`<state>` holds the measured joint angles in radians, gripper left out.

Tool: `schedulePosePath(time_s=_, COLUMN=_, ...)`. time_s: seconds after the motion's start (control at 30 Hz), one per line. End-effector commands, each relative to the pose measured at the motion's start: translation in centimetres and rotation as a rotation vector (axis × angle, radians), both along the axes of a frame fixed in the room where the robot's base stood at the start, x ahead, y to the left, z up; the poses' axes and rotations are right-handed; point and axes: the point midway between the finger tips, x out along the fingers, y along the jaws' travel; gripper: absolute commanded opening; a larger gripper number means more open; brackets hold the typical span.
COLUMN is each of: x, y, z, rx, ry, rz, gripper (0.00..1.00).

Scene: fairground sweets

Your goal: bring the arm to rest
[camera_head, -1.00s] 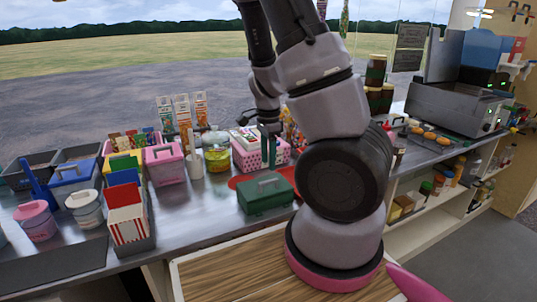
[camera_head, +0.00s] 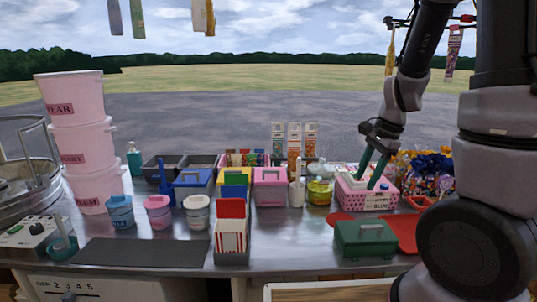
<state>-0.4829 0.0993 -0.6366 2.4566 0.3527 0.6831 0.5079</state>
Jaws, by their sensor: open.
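My gripper (camera_head: 371,172) hangs at the end of my arm on the right side of the head view. Its two teal fingers point down and are apart, with nothing seen between them. The fingertips appear over or just in front of the pink dotted basket (camera_head: 350,199) on the counter. I cannot tell whether they touch the basket or its contents. My large lower arm links cover the right edge of the view.
Left are a jar (camera_head: 319,192), a pink box (camera_head: 269,187), striped cartons (camera_head: 231,237), small tubs and stacked pink buckets (camera_head: 88,150). A dark mat (camera_head: 140,252) lies bare at front left.

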Motion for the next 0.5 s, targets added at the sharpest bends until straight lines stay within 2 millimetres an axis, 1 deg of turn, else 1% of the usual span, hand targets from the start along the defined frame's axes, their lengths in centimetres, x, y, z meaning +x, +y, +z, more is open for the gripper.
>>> schedulePosePath(time_s=0.03, x=-0.1, y=0.5, z=2.2, rx=0.028, ry=-0.055, rz=0.057, gripper=0.50)
schedulePosePath(time_s=0.17, x=-1.1, y=1.6, z=7.1, rx=0.050, ry=-0.188, rz=0.228, gripper=0.50)
schedulePosePath(time_s=0.2, x=-1.6, y=1.9, z=8.7, rx=0.044, ry=-0.233, rz=0.280, gripper=0.50)
schedulePosePath(time_s=0.27, x=-2.4, y=2.2, z=10.9, rx=0.028, ry=-0.300, rz=0.359, gripper=0.50)
schedulePosePath(time_s=0.3, x=-3.0, y=2.3, z=12.4, rx=0.009, ry=-0.343, rz=0.409, gripper=0.50)
schedulePosePath(time_s=0.4, x=-4.8, y=2.6, z=15.8, rx=-0.059, ry=-0.449, rz=0.529, gripper=0.50)
schedulePosePath(time_s=0.5, x=-6.7, y=2.8, z=18.5, rx=-0.150, ry=-0.534, rz=0.635, gripper=0.50)
